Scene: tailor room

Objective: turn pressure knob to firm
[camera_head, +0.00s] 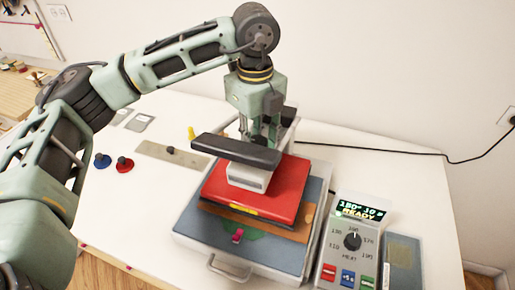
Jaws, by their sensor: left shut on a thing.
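A heat press with a red upper plate (285,190) stands on the white table, a long black handle (236,150) across its top. My left gripper (259,139) reaches straight down onto the top of the press, just behind the handle. It is shut on a small dark knob there, which seems to be the pressure knob; the fingers and handle hide most of it, so its setting cannot be read. My right gripper is not in view.
A control box (345,268) with a black dial and a lit display reading READY stands right of the press. A grey-blue pad (403,262) lies beside it. Red (125,164) and blue (102,160) knobbed pieces and a beige strip (155,152) lie left. A black cable runs right.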

